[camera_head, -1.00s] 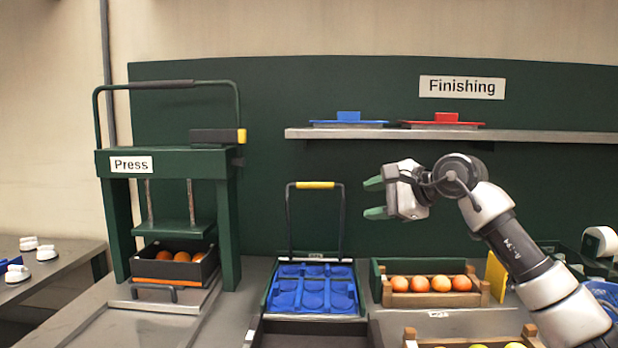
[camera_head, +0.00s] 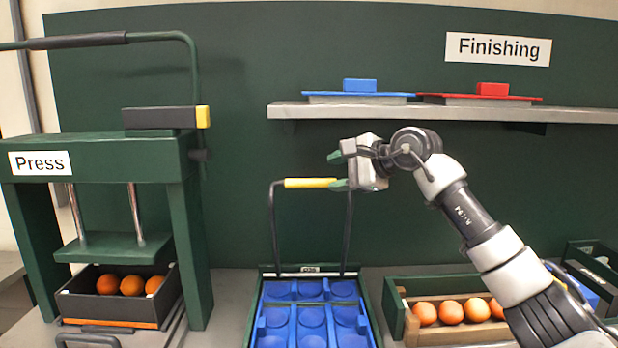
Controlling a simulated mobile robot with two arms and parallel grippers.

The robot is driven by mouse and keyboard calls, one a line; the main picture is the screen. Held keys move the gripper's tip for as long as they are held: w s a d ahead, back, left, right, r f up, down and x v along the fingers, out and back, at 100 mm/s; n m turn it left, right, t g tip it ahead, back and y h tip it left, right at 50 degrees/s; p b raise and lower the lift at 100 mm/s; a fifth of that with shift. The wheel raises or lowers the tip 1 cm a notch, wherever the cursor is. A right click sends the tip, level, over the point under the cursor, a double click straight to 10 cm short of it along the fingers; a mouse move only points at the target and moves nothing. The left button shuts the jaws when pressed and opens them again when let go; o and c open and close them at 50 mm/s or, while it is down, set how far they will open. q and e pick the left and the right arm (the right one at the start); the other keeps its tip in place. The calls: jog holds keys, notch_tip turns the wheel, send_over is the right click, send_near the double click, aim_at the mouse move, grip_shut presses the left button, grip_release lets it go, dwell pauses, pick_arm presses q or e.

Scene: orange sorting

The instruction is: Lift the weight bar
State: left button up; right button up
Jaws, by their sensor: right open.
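A thin black upright bar frame with a yellow grip (camera_head: 306,183) stands over the blue tray (camera_head: 309,302) of round cups. My right gripper (camera_head: 337,171) is open and empty at the right end of the yellow grip. Its green fingertips point left, one above the grip's height and one level with the grip's right end. I cannot tell whether it touches the grip. On the left, the green press (camera_head: 95,160) carries a long black handle bar (camera_head: 88,40) and a black block with a yellow end (camera_head: 160,117). My left gripper is not in view.
A dark tray (camera_head: 110,311) with oranges sits under the press plate. A wooden crate (camera_head: 411,334) of oranges stands right of the blue tray. A grey shelf (camera_head: 440,113) with a blue lid (camera_head: 359,92) and a red lid (camera_head: 492,93) runs behind and above my right gripper.

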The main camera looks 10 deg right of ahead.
aim_at(307, 182)
jog(key=p+x, duration=0.1)
jog(key=x, duration=0.5)
jog(key=shift+w+a+f, duration=0.15)
jog(key=shift+w, duration=0.25)
jog(key=shift+w+a+f+p, duration=0.3)
jog(key=shift+w+a+f, duration=0.05)
jog(key=shift+w+a, duration=0.15)
jog(key=shift+c, duration=0.2)
grip_shut()
